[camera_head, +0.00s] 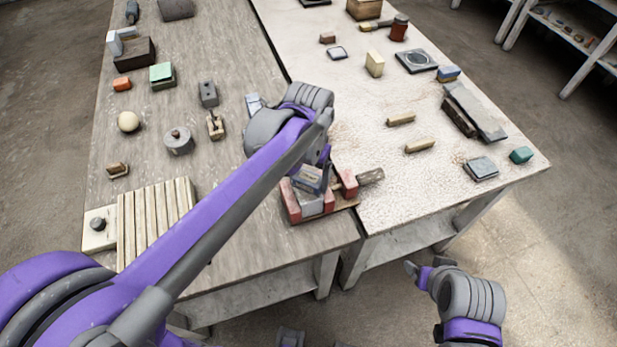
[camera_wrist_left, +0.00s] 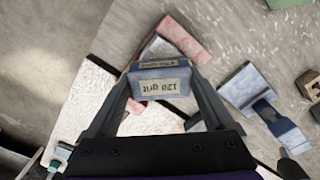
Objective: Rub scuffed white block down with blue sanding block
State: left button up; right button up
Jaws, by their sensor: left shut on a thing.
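My left gripper (camera_head: 322,168) is shut on the blue sanding block (camera_wrist_left: 160,68), whose pale label reads "120 grit". In the head view the blue sanding block (camera_head: 309,179) is over a pale grey-white block (camera_head: 312,204), which looks like the scuffed white block. That block sits between red pads of a wooden holder (camera_head: 293,213) at the table's front edge. I cannot tell whether the two blocks touch. My right gripper (camera_head: 425,270) hangs off the table's front, its jaws unclear.
A wooden handle (camera_head: 370,177) sticks out right of the holder. A slatted rack (camera_head: 155,215) stands at front left. The pale tabletop right of the holder is mostly clear.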

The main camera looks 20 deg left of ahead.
pick_arm(q)
jog(key=shift+w+r, duration=0.1)
jog(key=shift+r, duration=0.3)
pick_arm(e)
jog(key=shift+w+r, duration=0.2)
jog(key=shift+r, duration=0.05)
pick_arm(q)
jog(key=shift+r, duration=0.4)
notch_tip(320, 180, up, 3)
jog(key=shift+f+p, duration=0.1)
jog(key=shift+p, duration=0.9)
jog(key=shift+r, duration=0.2)
pick_arm(e)
jog(key=r, duration=0.1)
jog(key=w+r, duration=0.1)
jog(key=r, duration=0.1)
jog(key=shift+w, duration=0.15)
